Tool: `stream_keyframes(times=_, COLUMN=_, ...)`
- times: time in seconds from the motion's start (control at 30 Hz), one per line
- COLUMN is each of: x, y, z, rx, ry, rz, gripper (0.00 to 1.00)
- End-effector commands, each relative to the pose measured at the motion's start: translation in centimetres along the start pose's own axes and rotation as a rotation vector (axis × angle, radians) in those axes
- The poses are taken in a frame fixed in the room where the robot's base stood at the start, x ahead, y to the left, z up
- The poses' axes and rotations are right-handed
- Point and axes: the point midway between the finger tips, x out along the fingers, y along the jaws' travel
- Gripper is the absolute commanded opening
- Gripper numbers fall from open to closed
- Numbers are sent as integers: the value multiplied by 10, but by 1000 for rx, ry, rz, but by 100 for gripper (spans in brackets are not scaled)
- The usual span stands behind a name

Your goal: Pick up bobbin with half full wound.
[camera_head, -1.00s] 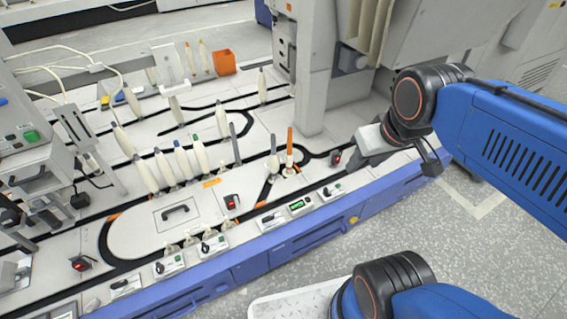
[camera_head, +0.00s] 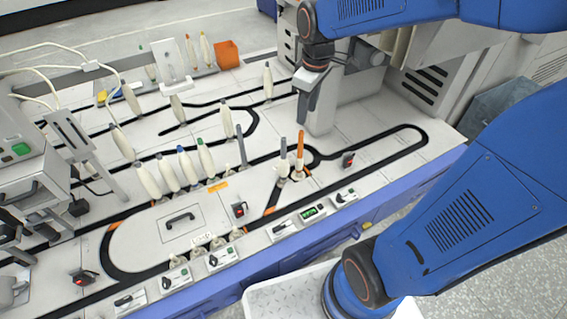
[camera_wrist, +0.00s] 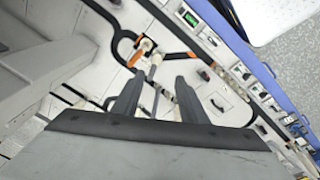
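My gripper (camera_head: 304,112) hangs above the machine top, beside the grey column and above the orange tube (camera_head: 300,150). In the wrist view its fingers (camera_wrist: 158,92) are apart with nothing held between them. The orange tube and grey tubes (camera_head: 283,158) stand upright on the track; another grey tube (camera_head: 241,146) stands to the left. Several white-wound bobbins stand in a row (camera_head: 167,173) at left centre. Other wound bobbins (camera_head: 228,122) (camera_head: 268,82) stand farther back. I cannot tell which one is half full.
A grey column (camera_head: 322,105) stands close to my gripper. An orange box (camera_head: 227,55) sits at the back. A control unit (camera_head: 20,150) and a bracket (camera_head: 70,135) stand at left. The track loop on the right (camera_head: 400,140) is clear. A white tray (camera_head: 275,295) is below the front edge.

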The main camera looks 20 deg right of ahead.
Motion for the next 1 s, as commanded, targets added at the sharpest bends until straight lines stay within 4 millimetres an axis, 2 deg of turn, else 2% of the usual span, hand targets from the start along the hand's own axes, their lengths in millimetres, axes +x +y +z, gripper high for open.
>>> stream_keyframes(times=0.3, x=50, y=26, z=-51, rx=-216, ry=-62, rz=-63, gripper=39)
stream_keyframes(times=0.5, x=79, y=36, z=-75, rx=-330, ry=-87, rz=-97, gripper=39)
stream_keyframes(times=0.63, x=90, y=40, z=-84, rx=-373, ry=-95, rz=-110, gripper=39)
stream_keyframes(times=0.83, x=105, y=40, z=-87, rx=-398, ry=-101, rz=-119, gripper=39)
stream_keyframes(times=1.0, x=132, y=37, z=-84, rx=-397, ry=-102, rz=-121, gripper=39)
